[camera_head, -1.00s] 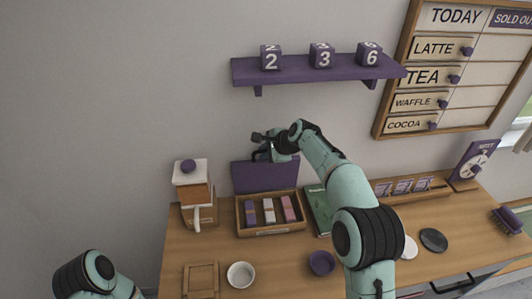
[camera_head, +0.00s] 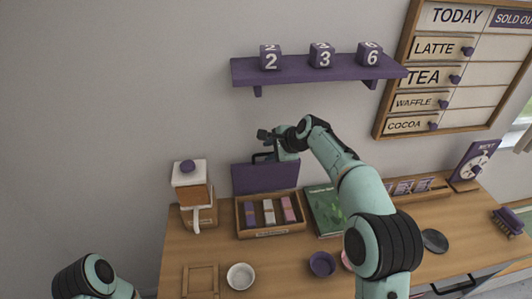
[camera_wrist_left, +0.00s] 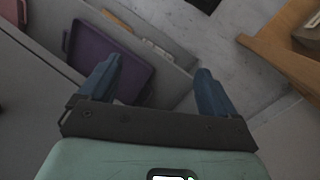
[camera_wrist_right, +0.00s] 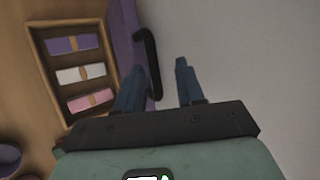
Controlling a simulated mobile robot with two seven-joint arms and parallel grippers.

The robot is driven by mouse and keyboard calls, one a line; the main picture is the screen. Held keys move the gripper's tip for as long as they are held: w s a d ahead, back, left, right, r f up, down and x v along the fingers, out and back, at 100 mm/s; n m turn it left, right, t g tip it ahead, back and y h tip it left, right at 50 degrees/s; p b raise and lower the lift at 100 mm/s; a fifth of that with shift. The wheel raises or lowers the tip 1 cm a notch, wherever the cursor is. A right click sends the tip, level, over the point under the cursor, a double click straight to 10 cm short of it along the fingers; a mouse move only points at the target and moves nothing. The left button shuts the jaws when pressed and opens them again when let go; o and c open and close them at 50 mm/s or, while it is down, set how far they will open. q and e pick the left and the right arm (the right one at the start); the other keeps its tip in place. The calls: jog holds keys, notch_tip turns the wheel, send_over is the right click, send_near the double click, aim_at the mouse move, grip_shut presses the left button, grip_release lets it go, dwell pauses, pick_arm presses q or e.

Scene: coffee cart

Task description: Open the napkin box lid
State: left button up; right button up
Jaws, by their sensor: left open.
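The napkin box (camera_head: 241,222) is a wooden tray holding purple, white and pink napkin bundles. Its purple lid (camera_head: 262,178) stands upright at the back of the box, near the wall. My right gripper (camera_head: 267,138) is above the lid's top edge. In the right wrist view, my right gripper (camera_wrist_right: 157,64) has its fingers apart, with the lid's black handle (camera_wrist_right: 153,52) near the left finger; contact cannot be told. The lid (camera_wrist_right: 124,35) shows edge-on beside the box (camera_wrist_right: 45,75). My left gripper (camera_wrist_left: 158,66) is open and empty, away from the box.
A dispenser (camera_head: 192,190) stands left of the box, and a green book (camera_head: 325,212) lies to its right. A white bowl (camera_head: 240,276) and a purple bowl (camera_head: 321,264) stand in front. A purple shelf (camera_head: 310,70) hangs above.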

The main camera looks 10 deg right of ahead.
jog(key=v, duration=1)
jog(key=shift+r, duration=0.15)
jog(key=shift+a, duration=0.1)
